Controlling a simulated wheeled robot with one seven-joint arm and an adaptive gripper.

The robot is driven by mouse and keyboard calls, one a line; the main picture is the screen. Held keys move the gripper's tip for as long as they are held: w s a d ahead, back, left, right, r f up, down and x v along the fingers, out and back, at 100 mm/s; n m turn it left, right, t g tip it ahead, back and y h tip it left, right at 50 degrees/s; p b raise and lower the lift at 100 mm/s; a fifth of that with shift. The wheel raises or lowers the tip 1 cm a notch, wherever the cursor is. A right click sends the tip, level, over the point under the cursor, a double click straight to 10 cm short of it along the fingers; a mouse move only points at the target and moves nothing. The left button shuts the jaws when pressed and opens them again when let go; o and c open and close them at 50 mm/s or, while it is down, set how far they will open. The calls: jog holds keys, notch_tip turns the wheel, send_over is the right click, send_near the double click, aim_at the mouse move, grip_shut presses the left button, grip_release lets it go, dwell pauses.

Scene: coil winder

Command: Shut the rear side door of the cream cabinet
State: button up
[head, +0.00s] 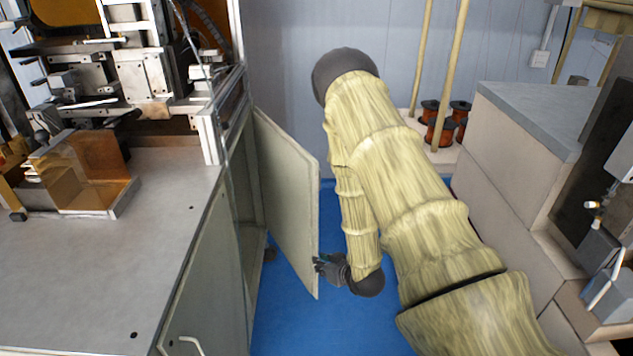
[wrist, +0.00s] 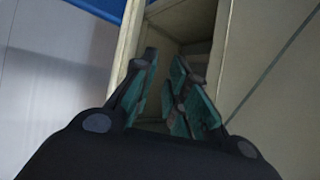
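The cream cabinet (head: 200,254) stands at the left under a grey worktop. Its rear side door (head: 285,200) is a flat cream panel, standing open and swung outward over the blue floor. My gripper (head: 318,266) is at the lower part of the door's free edge; I cannot tell if it touches. In the wrist view my gripper (wrist: 165,62) has its teal-padded fingers apart, with nothing seen between them. Beyond them the cabinet's open compartment (wrist: 190,35) shows.
Winding machinery (head: 110,75) and a clear amber guard (head: 85,170) stand on the worktop. A pale grey-topped unit (head: 535,115) stands at the right. Copper spools (head: 440,130) sit by the back wall. Blue floor (head: 290,315) is clear between cabinet and arm.

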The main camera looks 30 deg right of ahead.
jog(key=w+d+r+n+t+y, duration=0.1)
jog(key=w+d+r+t, duration=0.2)
jog(key=w+d+r, duration=0.4)
jog(key=w+d+r+n+t+y, duration=0.1)
jog(key=w+d+r+t, duration=0.15)
jog(key=d+r, duration=0.55)
jog(key=shift+t, duration=0.45)
jog(key=w+a, duration=0.1)
jog(key=w, duration=0.2)
jog(key=w+a+r, duration=0.1)
jog(key=w, duration=0.2)
jog(key=w+a, duration=0.2)
jog(key=w, duration=0.2)
jog(key=shift+r+p, duration=0.25)
jog(key=shift+p, duration=0.1)
grip_shut()
